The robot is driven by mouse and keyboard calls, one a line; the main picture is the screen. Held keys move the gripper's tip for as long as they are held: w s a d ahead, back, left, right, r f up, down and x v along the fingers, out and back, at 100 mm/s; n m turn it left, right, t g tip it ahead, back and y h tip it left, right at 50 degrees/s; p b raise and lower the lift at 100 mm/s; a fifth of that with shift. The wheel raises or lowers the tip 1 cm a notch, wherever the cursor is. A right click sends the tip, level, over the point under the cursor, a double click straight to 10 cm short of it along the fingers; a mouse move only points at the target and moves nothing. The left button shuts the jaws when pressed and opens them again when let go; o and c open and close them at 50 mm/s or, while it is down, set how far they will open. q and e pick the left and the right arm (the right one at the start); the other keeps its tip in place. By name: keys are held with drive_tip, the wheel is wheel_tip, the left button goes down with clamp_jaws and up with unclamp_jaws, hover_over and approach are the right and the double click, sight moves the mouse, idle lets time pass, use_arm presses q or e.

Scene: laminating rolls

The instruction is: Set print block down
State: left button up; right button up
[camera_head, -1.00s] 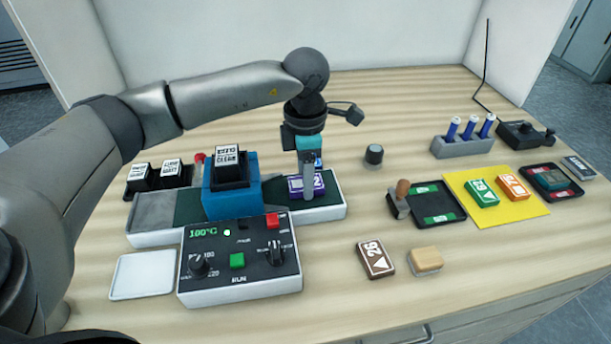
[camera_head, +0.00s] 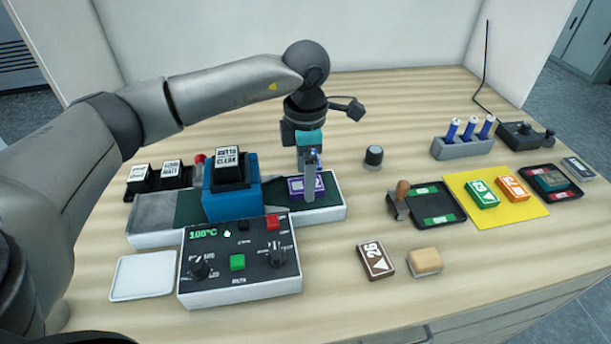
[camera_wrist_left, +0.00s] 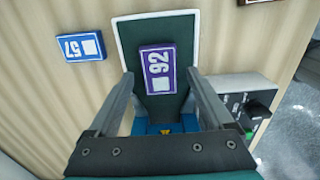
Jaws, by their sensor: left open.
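A purple print block marked 92 (camera_head: 296,187) lies flat on the dark green belt (camera_head: 272,206) at the right end of the laminator. In the left wrist view the purple block (camera_wrist_left: 157,70) lies on the green belt strip (camera_wrist_left: 183,28), between my open fingers. My left gripper (camera_head: 311,192) is over the block, and its fingers hide part of it. In the left wrist view my left gripper (camera_wrist_left: 160,76) has a finger on each side with gaps to the block. My right gripper is not in view.
A blue press housing (camera_head: 232,192) with a black-handled block on top stands left of my gripper. The control box (camera_head: 240,262) is in front. A blue block marked 57 (camera_wrist_left: 82,46) lies beside the belt. A brown block (camera_head: 375,259) lies front right.

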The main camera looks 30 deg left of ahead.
use_arm(q)
wheel_tip(320, 180, up, 11)
drive_tip(key=shift+p, duration=0.4)
